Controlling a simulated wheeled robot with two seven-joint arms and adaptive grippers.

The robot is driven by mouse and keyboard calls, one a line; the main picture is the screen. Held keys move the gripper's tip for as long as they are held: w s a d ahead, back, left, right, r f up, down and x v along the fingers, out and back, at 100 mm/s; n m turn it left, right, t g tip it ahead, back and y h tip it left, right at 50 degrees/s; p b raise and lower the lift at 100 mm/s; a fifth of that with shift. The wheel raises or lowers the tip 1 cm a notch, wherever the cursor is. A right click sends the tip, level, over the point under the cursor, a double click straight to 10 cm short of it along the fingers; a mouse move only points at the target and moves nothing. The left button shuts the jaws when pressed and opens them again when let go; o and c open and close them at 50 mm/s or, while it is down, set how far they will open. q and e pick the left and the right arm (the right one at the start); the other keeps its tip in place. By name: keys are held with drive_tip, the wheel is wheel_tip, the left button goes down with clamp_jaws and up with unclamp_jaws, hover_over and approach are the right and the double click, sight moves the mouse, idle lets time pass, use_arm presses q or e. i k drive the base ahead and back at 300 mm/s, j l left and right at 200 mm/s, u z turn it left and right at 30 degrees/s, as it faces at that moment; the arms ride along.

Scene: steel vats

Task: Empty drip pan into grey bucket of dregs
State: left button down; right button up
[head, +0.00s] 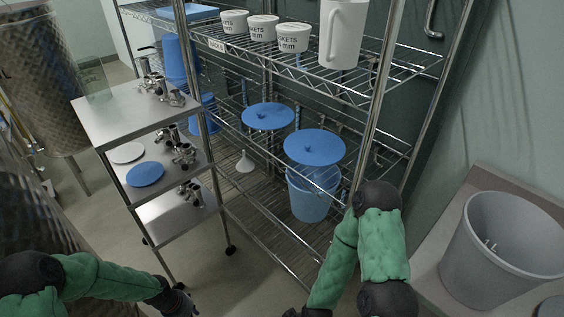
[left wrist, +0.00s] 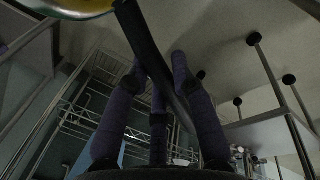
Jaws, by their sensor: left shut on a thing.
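The grey bucket (head: 462,258) stands at the lower right in the head view, open at the top, with small pale marks inside. My left gripper (head: 185,306) is at the bottom edge of the head view, left of the bucket and well away from it. In the left wrist view its purple fingers (left wrist: 160,90) are shut on a long dark bar (left wrist: 150,52). The bar runs up towards a round thing with a yellow rim (left wrist: 75,12), cut off at the top; I cannot tell if this is the drip pan. My right gripper (head: 303,313) is mostly cut off at the bottom edge.
A wire shelf rack (head: 300,70) holds white tubs (head: 263,27), a white jug (head: 343,32), blue lids (head: 314,147) and a blue bucket (head: 308,200). A steel cart (head: 130,115) with valves stands left of it. Steel vats (head: 42,75) are at the left. Floor shows between.

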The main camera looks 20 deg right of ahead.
sight(503, 247)
drive_tip(key=i+l+z, duration=0.15)
drive_tip(key=z, duration=1.8)
